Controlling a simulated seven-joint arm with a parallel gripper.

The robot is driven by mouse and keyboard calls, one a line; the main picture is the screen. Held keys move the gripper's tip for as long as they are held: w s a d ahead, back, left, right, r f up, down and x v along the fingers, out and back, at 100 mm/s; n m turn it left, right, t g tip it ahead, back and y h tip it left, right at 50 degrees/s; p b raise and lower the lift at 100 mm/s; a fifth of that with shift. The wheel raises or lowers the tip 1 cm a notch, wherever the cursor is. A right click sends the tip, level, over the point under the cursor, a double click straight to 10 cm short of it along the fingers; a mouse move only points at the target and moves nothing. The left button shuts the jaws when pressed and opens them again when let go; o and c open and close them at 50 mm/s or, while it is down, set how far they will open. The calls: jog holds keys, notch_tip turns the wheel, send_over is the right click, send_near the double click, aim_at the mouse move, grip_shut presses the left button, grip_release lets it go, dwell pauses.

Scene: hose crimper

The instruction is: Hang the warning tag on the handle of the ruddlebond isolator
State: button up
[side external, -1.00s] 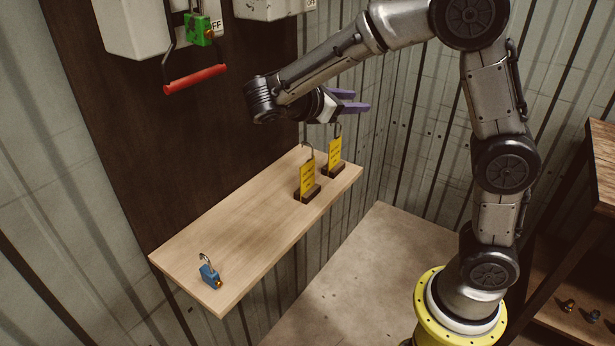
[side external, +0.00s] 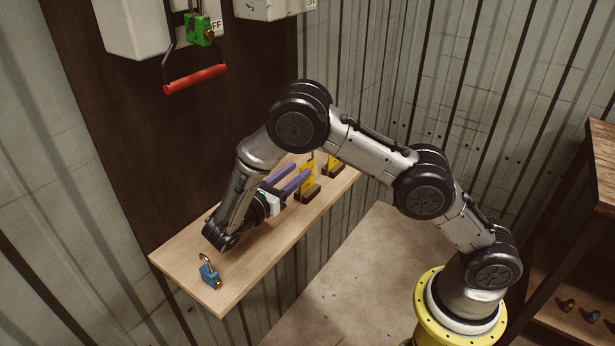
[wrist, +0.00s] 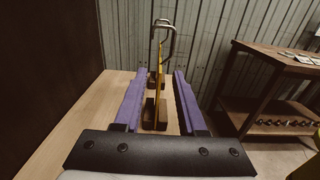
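A yellow warning tag (side external: 307,184) with a metal hook stands upright in a dark block on the wooden shelf. A second yellow tag (side external: 334,161) stands in another block behind it. My gripper (side external: 297,173) is open and low over the shelf, its purple fingers pointing at the nearer tag. In the wrist view that tag (wrist: 159,72) shows edge-on between the open fingers (wrist: 161,75), with its hook above; no contact is visible. An isolator (side external: 140,25) with a red handle (side external: 195,79) hangs on the dark board, its lever down. No isolator name is readable.
A green padlock (side external: 199,29) sits on the red-handled isolator beside an OFF mark. Another grey isolator (side external: 268,8) is cut off at the top. A wooden rack (wrist: 280,62) stands to the right.

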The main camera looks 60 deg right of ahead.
aim_at(307, 163)
jog(key=shift+f, duration=0.3)
jog(key=shift+d, duration=2.55)
grip_shut()
